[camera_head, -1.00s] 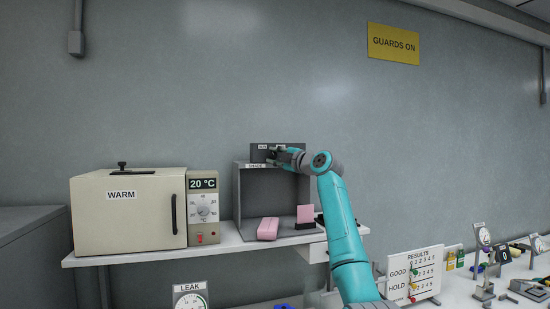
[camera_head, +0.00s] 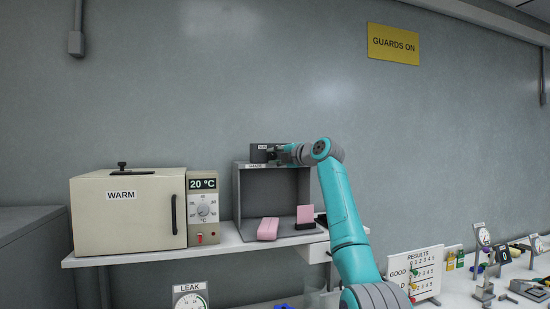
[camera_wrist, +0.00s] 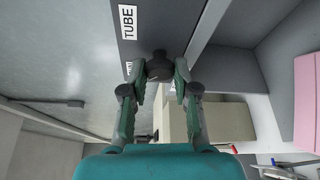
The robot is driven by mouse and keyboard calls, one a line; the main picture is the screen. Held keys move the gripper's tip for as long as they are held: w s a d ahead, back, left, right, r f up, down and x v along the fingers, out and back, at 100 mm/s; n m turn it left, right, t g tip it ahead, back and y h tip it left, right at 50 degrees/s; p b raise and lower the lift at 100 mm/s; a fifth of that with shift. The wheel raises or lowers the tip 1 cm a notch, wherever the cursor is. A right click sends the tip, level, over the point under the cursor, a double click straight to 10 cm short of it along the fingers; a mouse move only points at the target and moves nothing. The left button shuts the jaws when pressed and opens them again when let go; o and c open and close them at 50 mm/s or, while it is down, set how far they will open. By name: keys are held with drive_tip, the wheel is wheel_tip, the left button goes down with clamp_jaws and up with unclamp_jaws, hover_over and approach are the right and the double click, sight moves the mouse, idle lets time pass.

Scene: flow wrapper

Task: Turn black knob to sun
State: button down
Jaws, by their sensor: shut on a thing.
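The black knob (camera_wrist: 160,64) is on the front of a dark grey control box (camera_head: 258,154), which sits on top of an open grey booth (camera_head: 236,200) labelled SHADE. My gripper (camera_wrist: 160,76) is shut on the knob, with one fingertip on each side of it in the wrist view. In the head view my gripper (camera_head: 274,155) is at the box front and covers the knob. A TUBE label (camera_wrist: 128,22) is on the box face. A second label beside the knob is partly cut off and cannot be read, so the knob's setting is unclear.
A pink block (camera_head: 268,228) and a pink card in a black stand (camera_head: 305,217) are at the booth's floor. A cream WARM oven (camera_head: 130,225) reading 20 °C stands to the left. A RESULTS board (camera_head: 425,278) is at the lower right.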

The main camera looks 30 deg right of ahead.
drive_tip(key=shift+f, duration=0.1)
drive_tip(key=c, duration=0.9)
unclamp_jaws()
drive_tip(key=shift+o, duration=0.2)
drive_tip(key=s+d, duration=0.1)
drive_tip(key=s, duration=1)
drive_tip(key=shift+s+r, duration=0.4)
drive_tip(key=shift+d, duration=0.15)
